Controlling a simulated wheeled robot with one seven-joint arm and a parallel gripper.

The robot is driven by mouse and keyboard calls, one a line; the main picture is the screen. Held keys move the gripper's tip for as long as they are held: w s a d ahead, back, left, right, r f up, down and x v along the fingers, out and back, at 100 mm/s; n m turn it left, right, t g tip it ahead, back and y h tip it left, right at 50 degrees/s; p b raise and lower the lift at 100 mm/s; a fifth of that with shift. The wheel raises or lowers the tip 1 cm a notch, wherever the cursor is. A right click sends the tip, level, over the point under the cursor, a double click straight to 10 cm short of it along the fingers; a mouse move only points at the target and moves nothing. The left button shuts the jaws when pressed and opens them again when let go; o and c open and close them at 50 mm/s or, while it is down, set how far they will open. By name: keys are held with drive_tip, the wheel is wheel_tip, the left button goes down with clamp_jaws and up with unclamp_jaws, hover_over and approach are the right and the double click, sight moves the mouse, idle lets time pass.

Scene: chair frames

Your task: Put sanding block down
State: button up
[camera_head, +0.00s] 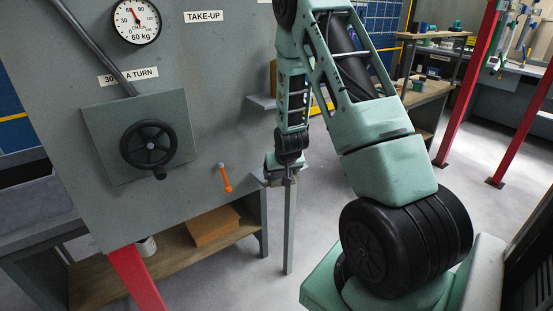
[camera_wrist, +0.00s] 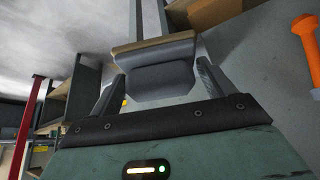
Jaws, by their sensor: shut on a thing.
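In the wrist view, a grey sanding block (camera_wrist: 160,78) with a tan edge sits between the two fingers of my gripper (camera_wrist: 157,82). The fingers stand at its left and right sides and are shut on it. In the head view, my gripper (camera_head: 281,171) points down beside the grey panel, small and far off. A small grey ledge (camera_head: 258,177) and a post (camera_head: 290,228) show right by the gripper. Whether the block touches the ledge cannot be told.
The grey panel (camera_head: 215,70) carries a black handwheel (camera_head: 148,145), a dial (camera_head: 136,20) and an orange handle (camera_head: 224,178). A lower wooden shelf (camera_head: 110,275) holds a brown box (camera_head: 211,227). Another small ledge (camera_head: 262,102) is higher up. Red posts (camera_head: 468,85) stand at right.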

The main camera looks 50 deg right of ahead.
drive_tip(key=shift+w+d, duration=0.45)
drive_tip(key=shift+w, duration=0.2)
drive_tip(key=shift+w+d, duration=0.45)
drive_tip(key=shift+w, duration=0.15)
drive_tip(key=w+d+p, duration=0.1)
drive_tip(key=w+d, duration=0.1)
drive_tip(key=w, duration=0.1)
drive_tip(key=shift+d+r+p, duration=0.1)
drive_tip(key=shift+p, duration=0.3)
drive_tip(key=shift+w+d+p, duration=0.15)
drive_tip(key=shift+w+p, duration=0.05)
drive_tip(key=shift+p, duration=0.1)
drive_tip(key=shift+f, duration=0.4)
drive_tip(key=o, duration=0.8)
drive_tip(key=shift+s, duration=0.1)
